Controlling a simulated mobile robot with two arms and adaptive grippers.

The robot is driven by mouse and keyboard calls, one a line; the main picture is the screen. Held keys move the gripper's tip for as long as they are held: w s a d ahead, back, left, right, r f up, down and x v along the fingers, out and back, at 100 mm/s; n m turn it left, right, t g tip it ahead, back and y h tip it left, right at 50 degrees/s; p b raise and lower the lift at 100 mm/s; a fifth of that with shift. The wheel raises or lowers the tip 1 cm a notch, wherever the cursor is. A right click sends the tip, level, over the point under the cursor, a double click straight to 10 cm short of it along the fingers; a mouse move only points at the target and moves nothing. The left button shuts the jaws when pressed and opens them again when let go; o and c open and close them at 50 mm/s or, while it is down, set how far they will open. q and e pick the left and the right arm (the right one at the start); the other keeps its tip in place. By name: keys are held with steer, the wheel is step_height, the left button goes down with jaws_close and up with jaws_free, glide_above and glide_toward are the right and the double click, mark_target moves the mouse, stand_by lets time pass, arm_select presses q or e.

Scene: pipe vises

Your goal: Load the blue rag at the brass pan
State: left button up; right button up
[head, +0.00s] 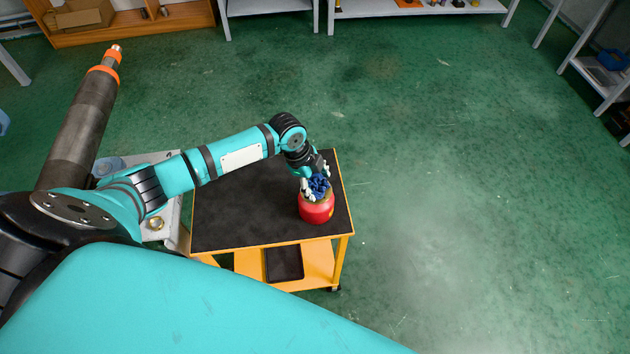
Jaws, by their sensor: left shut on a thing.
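The blue rag (319,184) is a crumpled dark blue bundle at the top of a red round container (316,209). My left gripper (314,187) is shut on the rag, with its light fingertips on either side of it. I cannot tell whether the rag is still inside the container's mouth or just above it. A small round brass-coloured dish (156,223), which looks like the brass pan, sits on a pale table (172,238) at the left, partly behind my left arm. My right gripper is not in view.
The red container stands on a cart's black top (240,218) with yellow edges. A dark tray (284,263) lies on its lower shelf. A blue-grey round object (108,166) is on the pale table. Green floor is clear to the right.

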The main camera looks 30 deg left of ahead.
mark_target(322, 183)
arm_select(q)
steer(key=shift+f+b, duration=0.5)
steer(key=shift+f, duration=0.35)
stand_by(0.5)
stand_by(0.5)
step_height(322, 183, up, 7)
steer(key=p, duration=0.7)
steer(key=shift+r, duration=0.15)
stand_by(0.6)
